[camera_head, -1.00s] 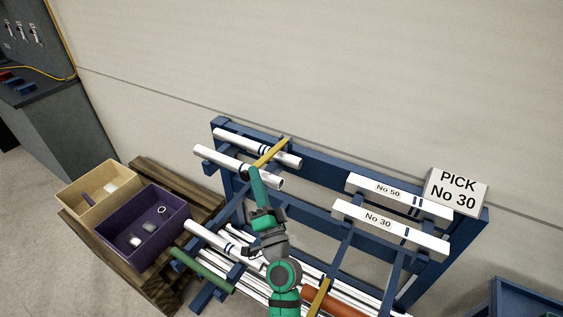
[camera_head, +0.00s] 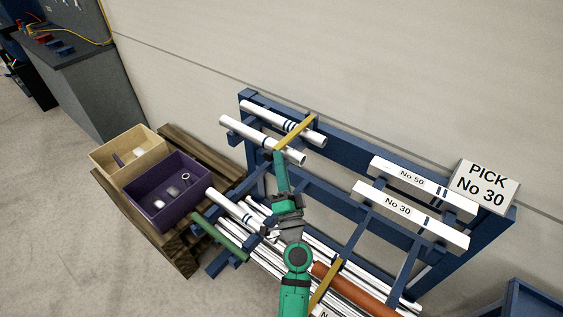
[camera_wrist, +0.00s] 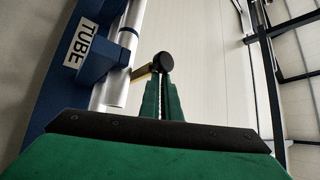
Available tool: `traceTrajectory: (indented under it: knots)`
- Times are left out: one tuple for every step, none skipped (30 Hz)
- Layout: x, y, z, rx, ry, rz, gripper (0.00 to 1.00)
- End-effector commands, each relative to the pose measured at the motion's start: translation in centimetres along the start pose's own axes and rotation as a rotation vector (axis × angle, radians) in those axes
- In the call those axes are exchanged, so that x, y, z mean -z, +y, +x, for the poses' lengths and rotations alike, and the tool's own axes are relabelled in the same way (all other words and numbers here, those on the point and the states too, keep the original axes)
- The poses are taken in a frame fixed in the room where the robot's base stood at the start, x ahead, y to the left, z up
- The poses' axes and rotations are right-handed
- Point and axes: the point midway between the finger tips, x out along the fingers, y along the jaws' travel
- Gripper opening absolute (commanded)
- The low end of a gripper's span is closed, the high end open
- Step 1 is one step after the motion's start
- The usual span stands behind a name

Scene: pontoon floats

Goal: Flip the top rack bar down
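The top rack bar (camera_head: 297,131) is a yellow bar sloping across two white tubes at the upper left of the blue rack (camera_head: 345,151). In the wrist view its yellow length (camera_wrist: 143,71) ends in a round black knob (camera_wrist: 163,62). My green gripper (camera_head: 279,156) is at the bar's lower, near end in the head view. In the wrist view its two fingers (camera_wrist: 161,82) are close together, with their tips right at the knob. I cannot tell whether they touch it or hold it.
White tubes (camera_head: 262,139) lie under the bar. A second yellow bar (camera_head: 326,284) crosses the lower tubes. Labelled white boxes (camera_head: 410,215) sit on the right. A purple bin (camera_head: 166,191) and a tan bin (camera_head: 128,154) stand on a pallet at the left. The wall is close behind.

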Motion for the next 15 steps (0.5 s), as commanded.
traceTrajectory:
  knots:
    - [-1.4, 0.2, -0.1, -0.002, -0.026, 0.008, 0.00]
    - [-1.4, 0.2, -0.1, -0.002, -0.026, 0.008, 0.00]
    - [-1.4, 0.3, -0.1, -0.003, -0.027, 0.008, 0.00]
    - [-1.4, 0.3, -0.2, -0.003, -0.027, 0.008, 0.00]
    - [-1.4, 0.5, -0.3, -0.004, -0.027, 0.008, 0.00]
    - [-1.4, 0.6, -0.4, -0.005, -0.027, 0.009, 0.00]
    - [-1.3, 0.8, -0.6, -0.006, -0.027, 0.010, 0.00]
    - [-1.2, 1.0, -0.7, -0.006, -0.027, 0.010, 0.00]
    - [-1.1, 1.3, -1.0, -0.006, -0.027, 0.011, 0.00]
    - [-1.1, 1.5, -1.2, -0.006, -0.028, 0.011, 0.00]
    - [-1.0, 1.8, -1.4, -0.006, -0.027, 0.010, 0.00]
    - [-0.8, 2.1, -1.8, -0.005, -0.025, 0.011, 0.00]
    - [-0.6, 2.5, -2.1, -0.006, -0.024, 0.012, 0.00]
    - [-0.3, 2.9, -2.4, -0.005, -0.024, 0.012, 0.00]
    - [0.0, 3.3, -2.8, -0.005, -0.021, 0.011, 0.00]
